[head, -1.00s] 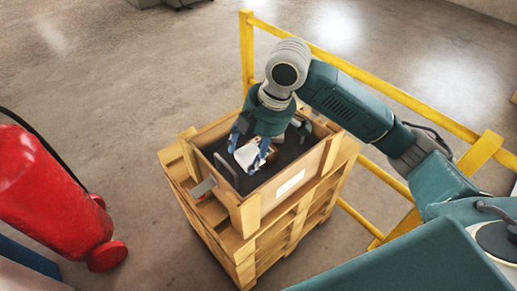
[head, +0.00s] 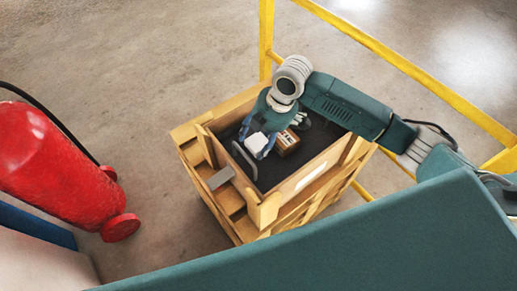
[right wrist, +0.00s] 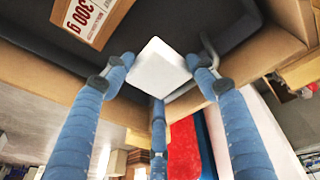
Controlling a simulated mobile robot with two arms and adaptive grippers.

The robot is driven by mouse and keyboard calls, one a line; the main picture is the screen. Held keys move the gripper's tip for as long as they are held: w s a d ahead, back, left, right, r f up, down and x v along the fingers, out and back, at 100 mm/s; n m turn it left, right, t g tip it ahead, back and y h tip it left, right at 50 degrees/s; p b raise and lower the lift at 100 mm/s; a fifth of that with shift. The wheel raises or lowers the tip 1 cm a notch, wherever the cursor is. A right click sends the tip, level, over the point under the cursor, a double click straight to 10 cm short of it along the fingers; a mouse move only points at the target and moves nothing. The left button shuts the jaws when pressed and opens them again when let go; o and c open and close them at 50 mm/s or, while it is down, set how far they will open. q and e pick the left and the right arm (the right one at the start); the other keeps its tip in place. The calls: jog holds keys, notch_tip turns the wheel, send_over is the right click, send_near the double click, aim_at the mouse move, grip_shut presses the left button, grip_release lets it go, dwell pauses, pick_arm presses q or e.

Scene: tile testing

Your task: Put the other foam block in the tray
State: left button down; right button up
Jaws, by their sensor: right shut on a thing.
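A white foam block (head: 257,143) is held between the blue fingers of my right gripper (head: 262,146), over the dark tray (head: 272,175) with metal handles. The tray lies inside the wooden crate. In the right wrist view the block (right wrist: 158,68) sits between the fingertips of the gripper (right wrist: 158,88), with the dark tray surface behind it. I cannot tell whether the block touches the tray floor. My left gripper is out of view, and I see no second foam block.
A small brown box (head: 287,142) with printed text lies in the tray beside my right gripper. The crate's wooden wall (head: 312,171) surrounds the tray, on stacked pallets. A red extinguisher (head: 60,170) stands at left; a yellow rail (head: 400,65) runs behind.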

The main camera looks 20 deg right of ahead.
aim_at(260, 142)
notch_tip(260, 142, down, 3)
notch_tip(260, 142, down, 3)
jog(key=shift+f+p, duration=0.2)
jog(key=shift+p, duration=0.2)
jog(key=shift+f, duration=0.3)
jog(key=o, duration=0.5)
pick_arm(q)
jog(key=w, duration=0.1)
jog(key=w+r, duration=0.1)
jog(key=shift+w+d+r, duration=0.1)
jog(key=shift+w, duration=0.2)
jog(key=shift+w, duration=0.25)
pick_arm(e)
jog(key=shift+r, duration=0.1)
jog(key=shift+d+r, duration=0.15)
jog(key=shift+r, duration=0.2)
pick_arm(q)
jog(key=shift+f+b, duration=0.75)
jog(key=shift+b, duration=0.05)
pick_arm(e)
jog(key=v, duration=1.1)
